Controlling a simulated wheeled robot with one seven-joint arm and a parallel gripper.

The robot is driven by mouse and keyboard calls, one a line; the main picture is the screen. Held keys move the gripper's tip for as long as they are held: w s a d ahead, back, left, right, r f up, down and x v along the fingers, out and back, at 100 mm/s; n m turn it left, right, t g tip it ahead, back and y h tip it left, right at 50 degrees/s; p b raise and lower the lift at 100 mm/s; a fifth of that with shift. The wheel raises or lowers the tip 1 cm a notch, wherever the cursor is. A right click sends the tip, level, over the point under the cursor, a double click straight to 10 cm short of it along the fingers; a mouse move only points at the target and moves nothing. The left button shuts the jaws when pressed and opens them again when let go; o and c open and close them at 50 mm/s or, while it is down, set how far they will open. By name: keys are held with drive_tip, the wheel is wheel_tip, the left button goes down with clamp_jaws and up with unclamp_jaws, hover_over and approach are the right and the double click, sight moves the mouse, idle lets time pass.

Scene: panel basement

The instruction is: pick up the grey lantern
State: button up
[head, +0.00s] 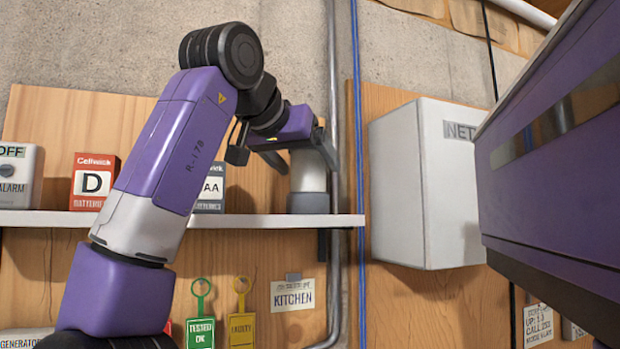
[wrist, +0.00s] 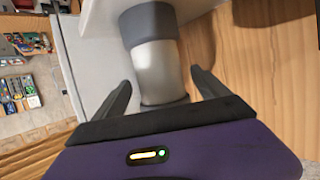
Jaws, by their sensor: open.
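The grey lantern (head: 308,203) stands upright at the right end of a white shelf, with a grey base and a pale middle. Its upper part is hidden behind my gripper in the head view. My gripper (head: 293,162) is at the lantern's upper part, with its fingers spread to either side. In the wrist view the lantern (wrist: 156,70) lies between the two open fingers of my gripper (wrist: 161,90). I cannot tell whether either finger touches it.
The white shelf (head: 270,221) also holds battery boxes, a red one (head: 94,182) and a grey one (head: 209,190), and an alarm box (head: 18,176). A vertical pipe (head: 334,285) and blue cable run close right of the lantern. A white cabinet (head: 400,190) is farther right.

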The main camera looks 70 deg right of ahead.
sight(314, 174)
drive_tip(key=p+x, duration=0.2)
drive_tip(key=x, duration=0.2)
drive_tip(key=shift+d, duration=0.1)
drive_tip(key=shift+d+f, duration=0.2)
clamp_jaws()
